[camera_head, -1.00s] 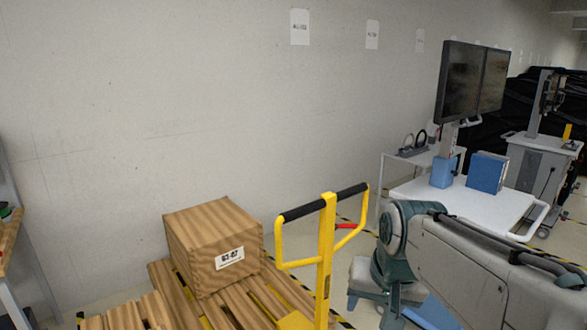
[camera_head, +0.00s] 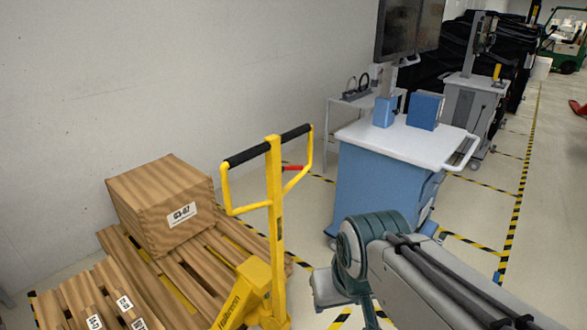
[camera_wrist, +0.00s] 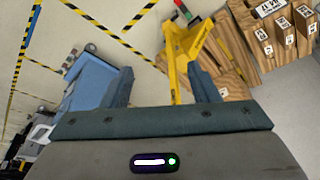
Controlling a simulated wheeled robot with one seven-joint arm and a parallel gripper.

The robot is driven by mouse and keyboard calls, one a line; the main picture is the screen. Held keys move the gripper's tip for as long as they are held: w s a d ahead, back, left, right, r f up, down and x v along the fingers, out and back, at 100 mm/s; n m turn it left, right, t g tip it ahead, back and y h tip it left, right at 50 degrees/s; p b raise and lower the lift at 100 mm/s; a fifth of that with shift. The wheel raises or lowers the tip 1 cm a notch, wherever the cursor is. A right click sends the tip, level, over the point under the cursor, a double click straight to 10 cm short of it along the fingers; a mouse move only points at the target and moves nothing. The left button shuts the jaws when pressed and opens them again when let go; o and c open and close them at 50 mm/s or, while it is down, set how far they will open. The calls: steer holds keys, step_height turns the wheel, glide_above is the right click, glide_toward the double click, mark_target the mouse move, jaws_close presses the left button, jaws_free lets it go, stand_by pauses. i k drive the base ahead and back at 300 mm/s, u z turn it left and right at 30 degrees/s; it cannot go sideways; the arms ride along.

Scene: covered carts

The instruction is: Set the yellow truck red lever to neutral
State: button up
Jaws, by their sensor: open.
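The yellow truck (camera_head: 277,225) stands upright left of my arm in the head view. Its loop handle has black grips at the top. The red lever (camera_head: 293,168) is a short piece inside the right half of the loop, sticking out from the mast roughly level. In the wrist view the yellow truck (camera_wrist: 186,62) shows beyond my gripper. I cannot make out the lever for certain there. My gripper (camera_wrist: 163,88) is open and empty, its fingers wide apart and away from the truck. The gripper itself does not show in the head view, only my arm.
A wooden crate (camera_head: 160,205) sits on a wooden pallet (camera_head: 225,257) by the truck. Behind stands a blue cart (camera_head: 372,190) with a white top and monitors. A wall closes off the back left. Floor with striped tape is free at the right.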

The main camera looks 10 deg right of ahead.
mark_target(297, 167)
steer(key=z, duration=0.35)
steer(key=i, duration=1.05)
steer(key=u, duration=0.4)
